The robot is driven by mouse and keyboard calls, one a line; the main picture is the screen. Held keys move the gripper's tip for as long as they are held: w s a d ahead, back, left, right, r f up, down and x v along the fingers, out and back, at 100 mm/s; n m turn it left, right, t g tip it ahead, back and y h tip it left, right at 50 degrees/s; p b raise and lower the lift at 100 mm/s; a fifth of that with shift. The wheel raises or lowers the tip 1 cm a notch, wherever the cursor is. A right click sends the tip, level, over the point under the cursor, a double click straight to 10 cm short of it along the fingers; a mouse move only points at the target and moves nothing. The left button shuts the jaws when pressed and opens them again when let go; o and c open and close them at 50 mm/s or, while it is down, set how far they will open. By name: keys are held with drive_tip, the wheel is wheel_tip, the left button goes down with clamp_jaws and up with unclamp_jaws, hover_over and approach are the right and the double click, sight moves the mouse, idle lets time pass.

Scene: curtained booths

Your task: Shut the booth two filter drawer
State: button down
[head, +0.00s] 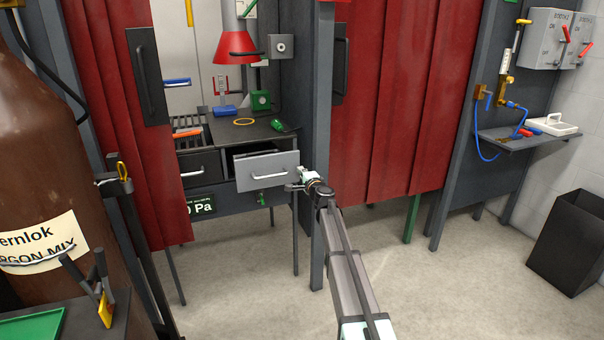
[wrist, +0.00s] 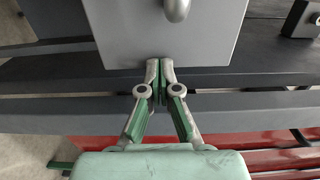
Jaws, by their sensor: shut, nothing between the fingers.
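The filter drawer (head: 283,165) with a light grey front and bar handle stands pulled out under the booth's worktop. Its grey front also fills the top middle of the wrist view (wrist: 130,35), with part of the handle at the top edge. My gripper (head: 292,187) is shut and empty, at the lower right corner of the drawer front in the head view. In the wrist view its fingertips (wrist: 160,64) are together at the panel's edge. I cannot tell whether they touch it.
A darker drawer (head: 198,165) sits to the left, flush. A grey post (head: 318,235) stands close to my gripper. Red curtains (head: 385,120) hang at both sides. A green valve (head: 262,200) is below the drawer. A brown gas cylinder (head: 45,140) is at left; the floor in front is clear.

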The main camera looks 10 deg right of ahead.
drive_tip(key=w+a+b, duration=0.1)
drive_tip(key=w+b, duration=0.2)
drive_tip(key=w, duration=0.9)
drive_tip(key=shift+w+a+b, duration=0.2)
drive_tip(key=shift+a+b, duration=0.1)
drive_tip(key=shift+a, duration=0.05)
drive_tip(key=shift+s, duration=0.1)
